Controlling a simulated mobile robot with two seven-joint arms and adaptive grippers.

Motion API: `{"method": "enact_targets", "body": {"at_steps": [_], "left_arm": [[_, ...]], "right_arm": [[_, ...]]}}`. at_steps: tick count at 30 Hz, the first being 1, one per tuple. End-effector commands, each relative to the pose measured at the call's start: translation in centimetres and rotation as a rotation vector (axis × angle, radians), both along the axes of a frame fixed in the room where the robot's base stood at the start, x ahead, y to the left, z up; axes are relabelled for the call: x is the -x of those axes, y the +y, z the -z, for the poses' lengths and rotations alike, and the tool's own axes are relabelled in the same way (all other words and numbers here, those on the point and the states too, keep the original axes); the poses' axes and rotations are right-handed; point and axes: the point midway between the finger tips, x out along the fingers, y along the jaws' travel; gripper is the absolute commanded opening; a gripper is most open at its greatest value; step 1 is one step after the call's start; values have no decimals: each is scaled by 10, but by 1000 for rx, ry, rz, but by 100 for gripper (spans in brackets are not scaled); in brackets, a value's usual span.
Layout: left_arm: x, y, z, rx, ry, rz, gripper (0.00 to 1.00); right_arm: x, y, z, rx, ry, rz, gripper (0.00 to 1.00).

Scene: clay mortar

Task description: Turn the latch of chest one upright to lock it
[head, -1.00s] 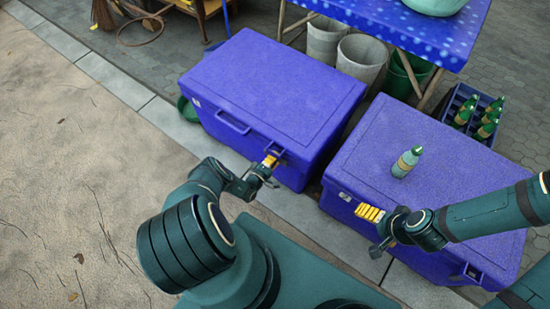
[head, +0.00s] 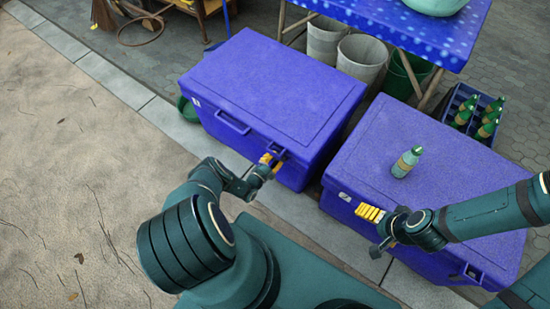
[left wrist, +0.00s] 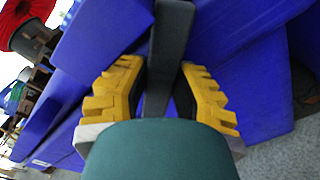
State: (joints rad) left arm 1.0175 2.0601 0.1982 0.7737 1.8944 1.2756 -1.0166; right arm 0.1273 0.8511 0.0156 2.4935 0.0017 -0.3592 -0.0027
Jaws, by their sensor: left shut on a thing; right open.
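Two blue chests stand side by side, the left chest (head: 270,85) and the right chest (head: 440,165), both with lids down. My left gripper (head: 270,161) is at the front of the left chest, near its right end. In the left wrist view its yellow-padded fingers (left wrist: 158,92) are shut on a dark grey latch (left wrist: 170,45), a bar running up between them against the blue wall. In the head view the gripper mostly hides this latch. My right gripper (head: 370,213) is open and empty by the right chest's front left top edge.
A bottle crate (head: 468,108) is at the right, and buckets (head: 362,60) stand under a blue-covered table (head: 430,28) behind.

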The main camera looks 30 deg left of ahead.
Motion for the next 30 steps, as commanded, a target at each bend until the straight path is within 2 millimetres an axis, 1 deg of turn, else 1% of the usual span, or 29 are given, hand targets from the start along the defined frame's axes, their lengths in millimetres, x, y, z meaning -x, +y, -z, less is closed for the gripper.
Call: {"method": "enact_targets", "body": {"at_steps": [18,24,30], "left_arm": [[-2,0,-2,574,40,2,0],[-2,0,-2,723,52,2,0],[-2,0,-2,827,59,3,0]], "right_arm": [[0,0,0,0,0,0,96],[0,0,0,0,0,0,96],[0,0,0,0,0,0,96]]}}
